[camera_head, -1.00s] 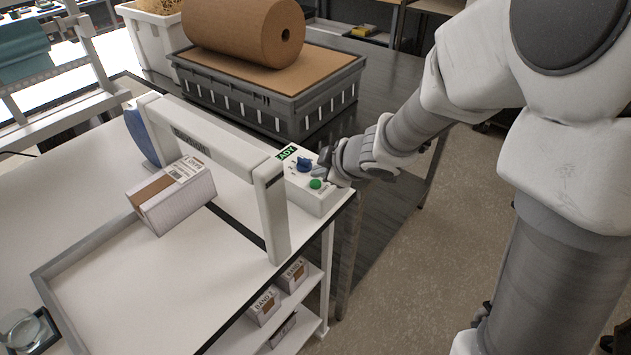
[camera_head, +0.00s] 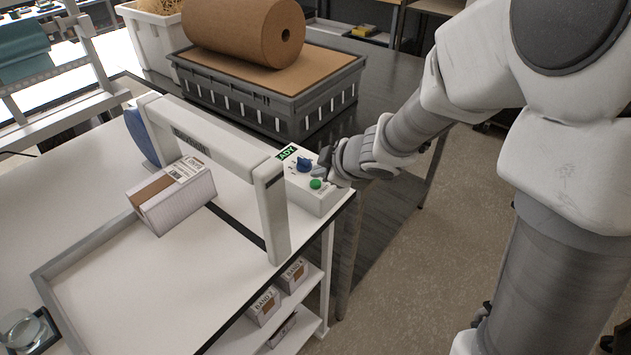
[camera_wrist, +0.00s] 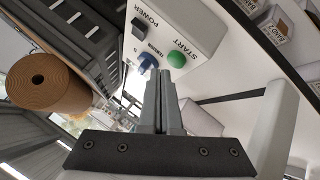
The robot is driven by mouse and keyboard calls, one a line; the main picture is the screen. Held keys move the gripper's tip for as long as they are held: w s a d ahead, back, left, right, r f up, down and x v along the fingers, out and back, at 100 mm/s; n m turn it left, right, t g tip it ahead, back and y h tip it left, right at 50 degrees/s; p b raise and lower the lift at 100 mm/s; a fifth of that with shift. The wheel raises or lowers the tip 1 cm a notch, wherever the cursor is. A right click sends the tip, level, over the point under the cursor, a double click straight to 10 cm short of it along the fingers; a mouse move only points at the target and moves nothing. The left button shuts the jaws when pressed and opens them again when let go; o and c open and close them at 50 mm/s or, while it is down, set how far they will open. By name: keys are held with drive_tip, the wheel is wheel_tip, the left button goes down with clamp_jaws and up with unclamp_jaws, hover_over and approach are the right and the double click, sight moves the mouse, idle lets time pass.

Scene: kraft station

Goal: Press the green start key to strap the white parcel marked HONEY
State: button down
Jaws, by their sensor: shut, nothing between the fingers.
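The green start key (camera_head: 316,184) is on the pale control box (camera_head: 312,201) at the right end of the strapping arch (camera_head: 211,145).
A dark POWER switch (camera_wrist: 138,27) is also on the box. A grey crate (camera_head: 281,108) bearing a brown paper roll (camera_head: 243,28) stands behind the arch. Small boxes (camera_head: 264,306) are on the shelf below. The white tabletop (camera_head: 150,290) in front is mostly clear.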

sight(320, 187)
drive_tip(key=shift+f+b, duration=0.3)
drive_tip(key=shift+f, duration=0.15)
drive_tip(key=shift+f+b, duration=0.35)
drive_tip(key=shift+f, duration=0.1)
idle(0.7)
idle(0.3)
drive_tip(key=shift+r+p, duration=0.9)
drive_tip(key=shift+p, duration=0.1)
wheel_tip(320, 187, up, 5)
drive_tip(key=p, duration=0.5)
